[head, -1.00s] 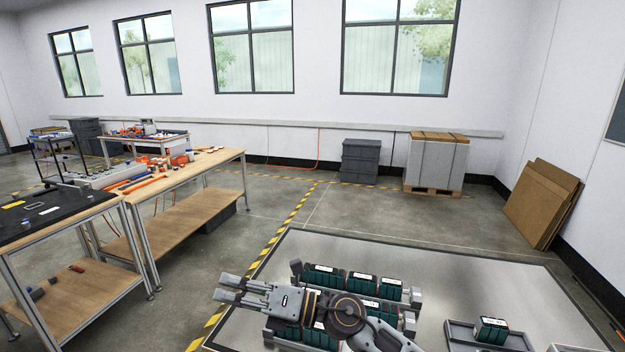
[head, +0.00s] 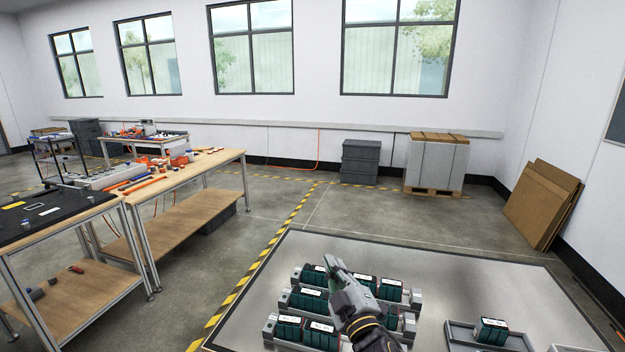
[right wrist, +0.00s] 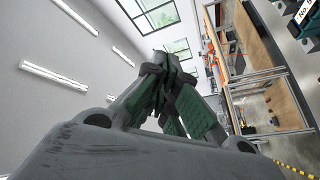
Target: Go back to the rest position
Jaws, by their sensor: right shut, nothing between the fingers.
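My right gripper (head: 334,266) is above the grey table in the head view, with its fingers pointing up and away in the picture. Its fingers are together with nothing between them. In the right wrist view the closed fingers (right wrist: 168,66) meet against a background of wall, windows and ceiling lights. The gripper and forearm hide part of the racks of dark green battery-like blocks (head: 307,298) behind them. My left gripper is not in view.
The grey table (head: 270,270) carries several racked green blocks. A grey tray (head: 462,333) with a single green block (head: 491,331) stands at the right. Bare table lies between racks and tray. A wooden workbench (head: 175,170) with loose parts stands at the left.

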